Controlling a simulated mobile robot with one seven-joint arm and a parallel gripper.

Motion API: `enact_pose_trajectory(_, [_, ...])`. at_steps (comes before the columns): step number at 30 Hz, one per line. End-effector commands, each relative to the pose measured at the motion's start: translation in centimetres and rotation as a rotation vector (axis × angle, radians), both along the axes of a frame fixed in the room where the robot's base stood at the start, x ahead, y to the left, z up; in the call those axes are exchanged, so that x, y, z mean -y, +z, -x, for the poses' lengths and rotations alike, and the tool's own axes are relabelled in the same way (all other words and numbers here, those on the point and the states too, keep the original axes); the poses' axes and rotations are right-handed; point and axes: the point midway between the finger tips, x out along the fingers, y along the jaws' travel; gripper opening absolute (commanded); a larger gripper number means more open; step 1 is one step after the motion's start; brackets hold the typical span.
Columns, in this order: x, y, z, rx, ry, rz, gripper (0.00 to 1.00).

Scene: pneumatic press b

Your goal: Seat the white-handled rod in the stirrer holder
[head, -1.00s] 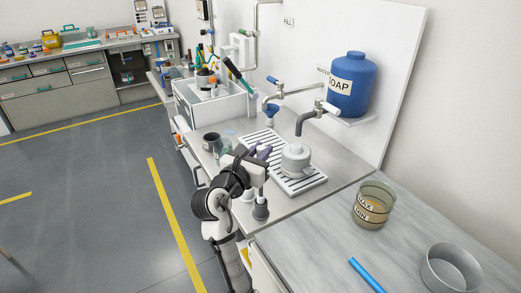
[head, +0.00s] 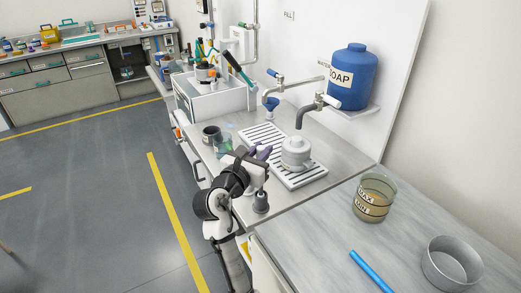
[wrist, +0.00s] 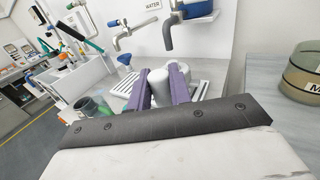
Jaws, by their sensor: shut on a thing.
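My gripper (head: 262,153) is over the metal counter, its purple fingers pointing away from me toward the drain tray. In the wrist view the fingers (wrist: 160,88) are shut on a pale upright piece (wrist: 159,92), which looks like the white handle of the rod. The rod's lower part is hidden behind my wrist. A round pale-grey pot-like piece (head: 296,153) stands on the drain tray, just beyond and right of the fingers. A small dark-grey piece (head: 261,203) stands near the counter's front edge, below my gripper. I cannot tell which piece is the stirrer holder.
The slatted drain tray (head: 309,180) lies under two taps. A green-tinted glass beaker (head: 223,143) and a dark cup (head: 210,134) stand left of my gripper. A labelled jar (head: 373,198), metal ring-like pan (head: 452,263) and blue stick (head: 371,271) are on the right bench.

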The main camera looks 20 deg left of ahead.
Motion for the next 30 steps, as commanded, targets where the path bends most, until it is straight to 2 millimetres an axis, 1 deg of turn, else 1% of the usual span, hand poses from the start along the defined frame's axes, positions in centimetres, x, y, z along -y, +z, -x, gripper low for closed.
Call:
enact_pose_trajectory(26, [0.0,-2.3,0.0,0.000,-0.001,0.001,0.00])
enact_pose_trajectory(27, [0.0,-2.2,0.0,0.000,-0.001,0.001,0.23])
enact_pose_trajectory(30, [0.0,-2.2,0.0,0.000,-0.001,0.000,0.36])
